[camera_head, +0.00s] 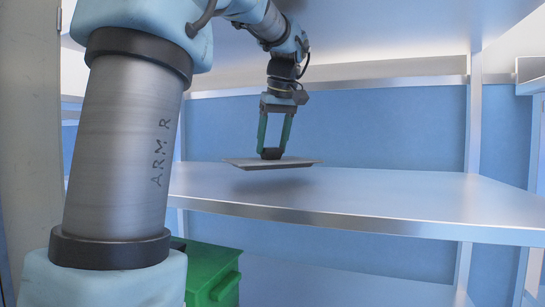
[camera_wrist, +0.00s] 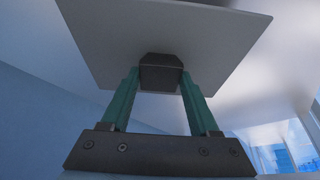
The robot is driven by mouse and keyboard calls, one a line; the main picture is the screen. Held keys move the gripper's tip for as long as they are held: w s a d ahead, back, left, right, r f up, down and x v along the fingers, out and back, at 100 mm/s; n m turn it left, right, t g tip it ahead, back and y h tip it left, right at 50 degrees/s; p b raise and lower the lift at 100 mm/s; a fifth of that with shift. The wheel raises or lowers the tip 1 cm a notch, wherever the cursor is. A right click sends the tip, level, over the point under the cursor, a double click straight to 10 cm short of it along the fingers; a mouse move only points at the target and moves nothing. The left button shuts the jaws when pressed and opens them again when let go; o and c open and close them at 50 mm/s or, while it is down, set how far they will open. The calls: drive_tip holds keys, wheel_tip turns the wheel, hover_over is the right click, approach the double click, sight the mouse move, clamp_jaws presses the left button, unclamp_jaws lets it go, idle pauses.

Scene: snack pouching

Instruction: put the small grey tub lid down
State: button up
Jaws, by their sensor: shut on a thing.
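The small grey tub lid (camera_head: 245,162) is a flat, thin, grey rectangular plate. It hangs roughly level above the metal shelf (camera_head: 370,192), with a soft shadow beneath it. My gripper (camera_head: 271,153) is above the lid, its green fingers shut on the dark knob at the lid's middle. In the wrist view, my gripper (camera_wrist: 160,78) holds the dark block against the lid's broad grey face (camera_wrist: 110,45). The exact height of the lid over the shelf is hard to tell.
The shelf top around the lid is bare, with free room to the right. Its front edge (camera_head: 350,224) runs across the picture. A blue back panel (camera_head: 390,125) and an upright post (camera_head: 472,120) stand behind. A green bin (camera_head: 213,272) is below the shelf at the left.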

sight(273, 159)
wheel_tip(273, 159, down, 3)
drive_tip(key=b, duration=0.2)
drive_tip(key=shift+b, duration=0.4)
drive_tip(key=o, duration=1.4)
drive_tip(key=shift+o, duration=0.2)
drive_tip(key=shift+r, duration=0.1)
